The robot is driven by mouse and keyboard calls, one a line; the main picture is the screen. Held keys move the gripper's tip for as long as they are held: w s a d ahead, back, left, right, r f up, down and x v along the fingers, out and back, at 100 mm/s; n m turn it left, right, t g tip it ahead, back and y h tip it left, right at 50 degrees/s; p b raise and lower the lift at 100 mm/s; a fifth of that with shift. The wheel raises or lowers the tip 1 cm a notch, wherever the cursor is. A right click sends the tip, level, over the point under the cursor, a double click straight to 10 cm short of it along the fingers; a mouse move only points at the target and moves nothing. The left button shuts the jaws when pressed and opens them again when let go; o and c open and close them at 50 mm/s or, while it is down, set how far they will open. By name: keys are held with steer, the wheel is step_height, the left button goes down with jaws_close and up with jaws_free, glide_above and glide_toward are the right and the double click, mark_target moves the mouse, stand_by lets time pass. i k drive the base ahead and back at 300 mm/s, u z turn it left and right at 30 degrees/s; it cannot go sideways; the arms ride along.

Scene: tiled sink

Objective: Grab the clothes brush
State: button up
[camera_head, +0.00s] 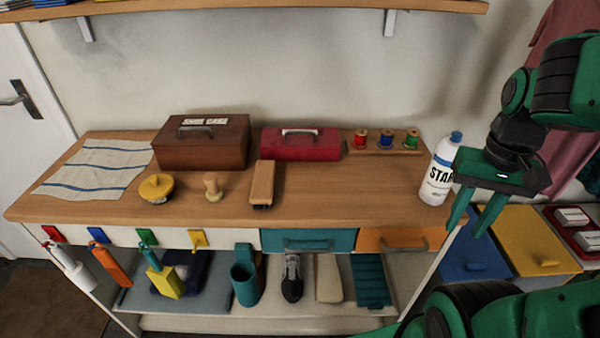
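My gripper (464,231) is at the right, in front of and beside the counter's right end. Its two green fingers point down and are apart with nothing between them. It is well to the right of the brush, with the white bottle between them. The brush is in full view.
A white starch bottle (440,170) stands at the counter's right end by my gripper. A small knobbed brush (212,186), yellow tin (156,188), brown shoe-care box (203,143), red box (299,145) and thread spools (387,140) surround the brush. Bare counter lies to its right.

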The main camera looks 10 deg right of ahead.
mark_target(264, 181)
steer(key=z, duration=2.2)
steer(key=k, duration=1.7)
steer(key=u, duration=0.85)
steer(key=i, duration=0.5)
steer(key=z, duration=0.15)
